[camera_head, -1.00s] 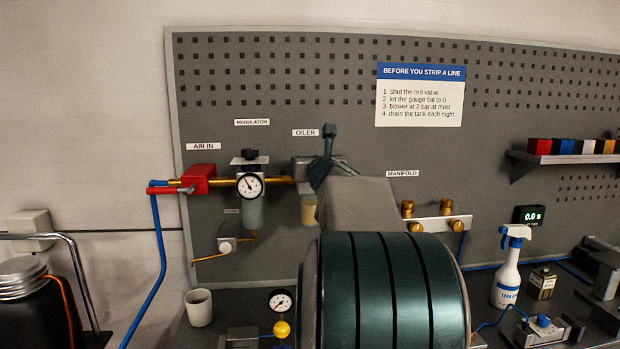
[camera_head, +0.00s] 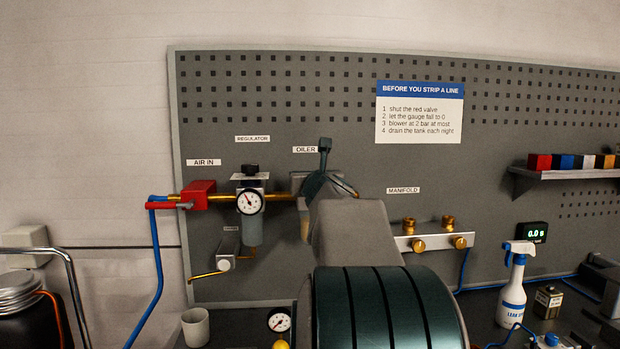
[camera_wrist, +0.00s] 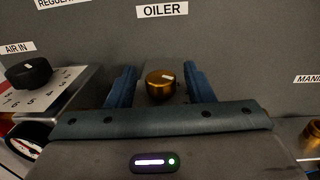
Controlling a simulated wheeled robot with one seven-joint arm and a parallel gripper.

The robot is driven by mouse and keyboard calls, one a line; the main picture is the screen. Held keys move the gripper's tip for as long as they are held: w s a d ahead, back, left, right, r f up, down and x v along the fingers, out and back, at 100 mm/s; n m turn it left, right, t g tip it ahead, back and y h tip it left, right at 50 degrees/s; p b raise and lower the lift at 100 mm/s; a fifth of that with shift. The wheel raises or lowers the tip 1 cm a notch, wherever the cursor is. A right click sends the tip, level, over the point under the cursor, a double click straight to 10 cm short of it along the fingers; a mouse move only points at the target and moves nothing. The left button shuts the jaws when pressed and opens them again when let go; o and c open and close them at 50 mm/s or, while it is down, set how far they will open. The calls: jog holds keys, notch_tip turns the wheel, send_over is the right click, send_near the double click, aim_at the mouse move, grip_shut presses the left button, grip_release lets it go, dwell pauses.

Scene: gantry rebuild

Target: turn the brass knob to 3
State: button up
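A round brass knob (camera_wrist: 160,85) with a pale mark on its top sits under the OILER label in the wrist view. My gripper (camera_wrist: 160,88) is open, with one blue finger to the left of the knob and one to the right. Gaps show between the knob and both fingers; I cannot tell how deep the fingers reach around it. In the head view my gripper (camera_head: 322,165) is at the oiler on the pegboard, and it hides the knob there. No number scale around the brass knob is readable.
A black regulator knob (camera_wrist: 29,72) on a numbered plate is close on the left, above a gauge (camera_head: 249,201). The red valve (camera_head: 198,195) is further left. The manifold (camera_head: 432,242) with several brass fittings is to the right. A spray bottle (camera_head: 513,297) stands on the bench.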

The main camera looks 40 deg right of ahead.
jog(key=shift+s+f, duration=0.1)
jog(key=v, duration=1.3)
jog(key=shift+s, duration=0.25)
jog(key=shift+a, duration=0.15)
jog(key=w+a+f+n+g+y+p, duration=0.1)
jog(key=a+f+n+g+y, duration=0.1)
jog(key=a+f+n+y, duration=0.65)
jog(key=a+f+n+g+y+p, duration=0.15)
jog(key=a+f+n, duration=0.45)
jog(key=a+n, duration=0.7)
jog(key=s+a+f+n+g, duration=0.3)
jog(key=s+f+n, duration=0.4)
jog(key=n, duration=0.3)
jog(key=s+a+f+n+g+h+p, duration=0.1)
jog(key=s+a+f+n+g, duration=0.2)
jog(key=s+f+n+g, duration=0.3)
notch_tip(320, 180, down, 2)
jog(key=s+n, duration=0.2)
jog(key=n, duration=0.2)
jog(key=shift+s+a+h+p, duration=0.2)
jog(key=shift+s+h+p, duration=0.05)
jog(key=shift+h+p, duration=0.05)
